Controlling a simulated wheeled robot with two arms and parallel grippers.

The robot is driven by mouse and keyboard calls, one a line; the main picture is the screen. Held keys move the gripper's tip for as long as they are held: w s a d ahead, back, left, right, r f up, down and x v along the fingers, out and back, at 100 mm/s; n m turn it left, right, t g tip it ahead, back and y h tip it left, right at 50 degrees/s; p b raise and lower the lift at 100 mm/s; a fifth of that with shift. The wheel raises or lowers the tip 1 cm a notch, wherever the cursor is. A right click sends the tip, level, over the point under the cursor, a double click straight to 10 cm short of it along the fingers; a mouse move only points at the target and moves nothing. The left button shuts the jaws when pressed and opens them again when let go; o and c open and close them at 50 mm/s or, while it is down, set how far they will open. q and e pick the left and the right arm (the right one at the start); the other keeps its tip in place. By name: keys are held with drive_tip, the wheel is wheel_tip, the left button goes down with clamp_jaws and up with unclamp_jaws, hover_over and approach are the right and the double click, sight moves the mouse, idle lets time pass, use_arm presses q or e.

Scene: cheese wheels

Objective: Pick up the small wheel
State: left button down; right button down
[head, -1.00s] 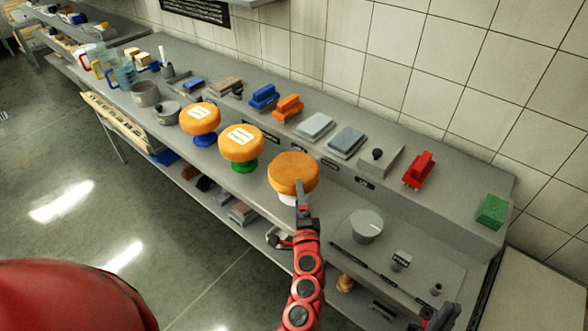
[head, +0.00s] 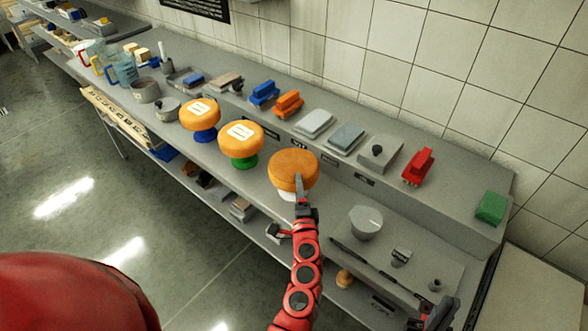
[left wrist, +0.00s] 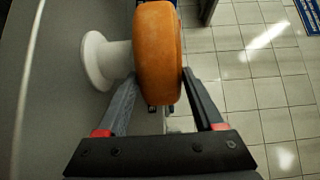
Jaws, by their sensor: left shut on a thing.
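An orange cheese wheel (head: 294,166) sits on a white stand (head: 286,195) at the front edge of the counter. My left gripper (head: 299,180) is shut on this wheel from the front. In the left wrist view the wheel (left wrist: 158,50) stands between the two fingers (left wrist: 158,78), with the white stand (left wrist: 98,62) against its left face. Two more orange wheels with white labels stand to the left, one on a green stand (head: 240,138) and one on a blue stand (head: 200,113). My right gripper (head: 432,314) is at the bottom right, apart from the wheels; its jaws are unclear.
A grey round weight or pot (head: 366,222) stands right of the held wheel. Behind are blue and orange blocks, grey pads, a red block (head: 418,167) and a green block (head: 490,208). A lower shelf with small items runs below the counter.

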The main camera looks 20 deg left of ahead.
use_arm(q)
drive_tip(key=shift+r, duration=0.15)
idle(0.3)
drive_tip(key=s+d+r, duration=0.3)
drive_tip(key=s+r, duration=0.1)
drive_tip(key=s, duration=0.3)
drive_tip(key=s+d+r, duration=0.3)
drive_tip(key=s+r, duration=0.1)
drive_tip(key=s, duration=0.3)
drive_tip(key=shift+s+d+b, duration=0.25)
drive_tip(key=shift+d+b, duration=0.05)
drive_tip(key=shift+d, duration=0.05)
idle(0.6)
drive_tip(key=shift+f, duration=0.15)
